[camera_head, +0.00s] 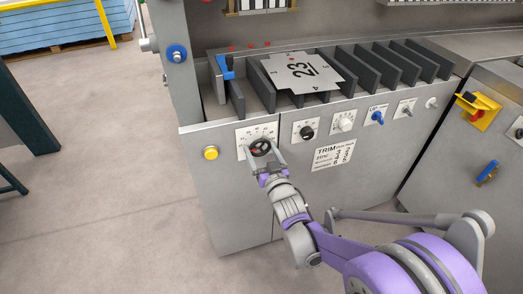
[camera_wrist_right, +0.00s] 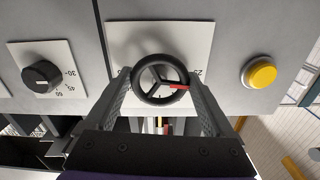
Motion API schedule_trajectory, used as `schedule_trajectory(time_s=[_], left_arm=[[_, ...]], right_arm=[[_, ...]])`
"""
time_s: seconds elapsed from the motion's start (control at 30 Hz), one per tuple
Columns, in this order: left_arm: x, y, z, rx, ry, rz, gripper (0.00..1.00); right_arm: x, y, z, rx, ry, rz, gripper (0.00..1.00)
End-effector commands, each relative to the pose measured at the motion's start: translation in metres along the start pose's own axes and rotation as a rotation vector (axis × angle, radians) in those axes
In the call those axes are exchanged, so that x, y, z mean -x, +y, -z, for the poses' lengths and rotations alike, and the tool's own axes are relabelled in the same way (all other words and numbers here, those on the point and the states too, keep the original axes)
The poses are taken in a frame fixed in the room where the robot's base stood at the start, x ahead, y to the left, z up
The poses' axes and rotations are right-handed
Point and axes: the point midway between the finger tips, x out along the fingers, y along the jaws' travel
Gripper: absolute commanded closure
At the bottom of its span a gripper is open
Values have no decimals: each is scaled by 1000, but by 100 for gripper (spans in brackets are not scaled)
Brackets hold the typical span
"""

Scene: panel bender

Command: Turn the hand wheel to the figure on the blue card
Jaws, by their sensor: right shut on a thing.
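The small black hand wheel (camera_head: 261,147) sits on a white scale plate (camera_head: 243,136) on the grey front panel. It also shows in the right wrist view (camera_wrist_right: 159,79), with three spokes and a red mark at its right side there. The scale figures are mostly hidden or too small to read. My right gripper (camera_head: 263,154) is shut on the wheel, one finger on each side of the rim. I cannot make out a blue card. My left gripper is not in view.
A yellow button (camera_head: 210,153) is left of the wheel. A black knob (camera_head: 307,132), a white knob (camera_head: 343,121) and a blue switch (camera_head: 377,117) are to its right. A white TRIM label (camera_head: 333,154) is below these. The floor (camera_head: 110,215) at left is clear.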

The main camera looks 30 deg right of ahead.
Motion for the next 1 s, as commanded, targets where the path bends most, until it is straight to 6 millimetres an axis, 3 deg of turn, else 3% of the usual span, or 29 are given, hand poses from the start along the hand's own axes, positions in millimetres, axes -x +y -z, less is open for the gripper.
schedule_trajectory(time_s=[1.0], left_arm=[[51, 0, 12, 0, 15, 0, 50]], right_arm=[[0, -3, 2, -834, -1, 0, 68]])
